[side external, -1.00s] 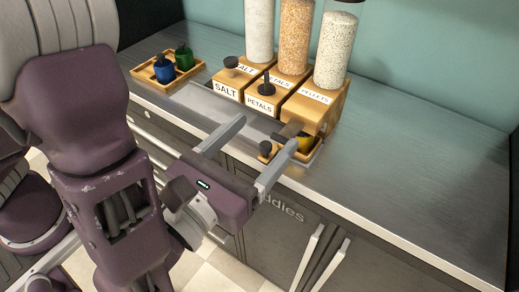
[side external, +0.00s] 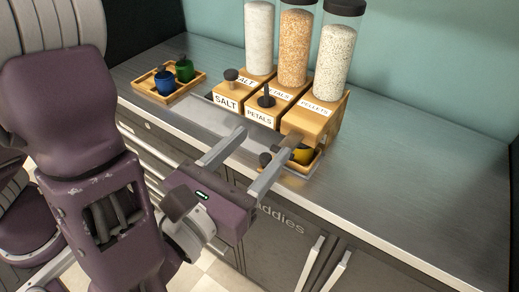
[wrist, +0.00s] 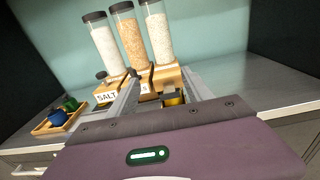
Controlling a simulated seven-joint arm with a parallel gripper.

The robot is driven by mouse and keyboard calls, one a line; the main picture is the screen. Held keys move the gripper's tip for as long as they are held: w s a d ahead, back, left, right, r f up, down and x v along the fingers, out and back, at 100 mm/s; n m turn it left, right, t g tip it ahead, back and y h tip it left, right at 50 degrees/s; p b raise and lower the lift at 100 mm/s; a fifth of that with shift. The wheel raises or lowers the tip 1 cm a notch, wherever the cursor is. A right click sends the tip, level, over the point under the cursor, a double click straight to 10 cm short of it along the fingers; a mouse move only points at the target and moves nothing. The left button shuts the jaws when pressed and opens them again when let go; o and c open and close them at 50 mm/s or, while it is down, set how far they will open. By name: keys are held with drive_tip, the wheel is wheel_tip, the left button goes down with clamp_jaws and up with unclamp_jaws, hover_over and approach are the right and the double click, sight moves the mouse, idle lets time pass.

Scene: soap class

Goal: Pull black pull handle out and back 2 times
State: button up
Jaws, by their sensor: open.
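Three wooden dispensers with clear jars stand on the counter, labelled SALT (side external: 226,101), PETALS (side external: 259,115) and PELLETS (side external: 313,108). A black pull handle (side external: 266,98) stands up at the front of the PETALS dispenser. My gripper (side external: 266,138) is open and empty in front of the dispensers. Its fingers point toward the PETALS block, apart from the black handle. In the wrist view my gripper (wrist: 165,88) has the PETALS block (wrist: 145,87) between its fingers, and the black handle is hard to make out.
A small wooden tray (side external: 289,170) with a yellow item sits at the front right, partly behind my right finger. Another wooden tray (side external: 150,95) holds a blue jar (side external: 165,83) and a green jar (side external: 184,71) at the left. The counter's right side (side external: 420,150) is clear.

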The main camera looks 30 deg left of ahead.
drive_tip(key=s+r+g, duration=0.1)
drive_tip(key=g, duration=0.1)
drive_tip(key=s+a+r+g+y, duration=0.1)
drive_tip(key=shift+s+a+n+g, duration=0.2)
drive_tip(key=shift+s+n+g, duration=0.1)
drive_tip(key=shift+s+g, duration=0.1)
drive_tip(key=c, duration=0.7)
drive_tip(key=s, duration=0.1)
drive_tip(key=s+d+g, duration=0.1)
drive_tip(key=s+g+h, duration=0.1)
drive_tip(key=shift+s+d+r, duration=0.3)
drive_tip(key=shift+s+r, duration=0.05)
drive_tip(key=shift+r, duration=0.05)
clamp_jaws()
approach(291, 140)
wheel_tip(291, 140, down, 4)
drive_tip(key=w, duration=0.2)
drive_tip(key=shift+w+a+r+m+g, duration=0.1)
drive_tip(key=shift+a+r+m+g, duration=0.05)
drive_tip(key=shift+r+m+g, duration=0.2)
drive_tip(key=shift+f, duration=0.1)
drive_tip(key=shift+w, duration=1.9)
drive_tip(key=v, duration=1.4)
drive_tip(key=shift+s+a, duration=0.2)
drive_tip(key=shift+s, duration=0.2)
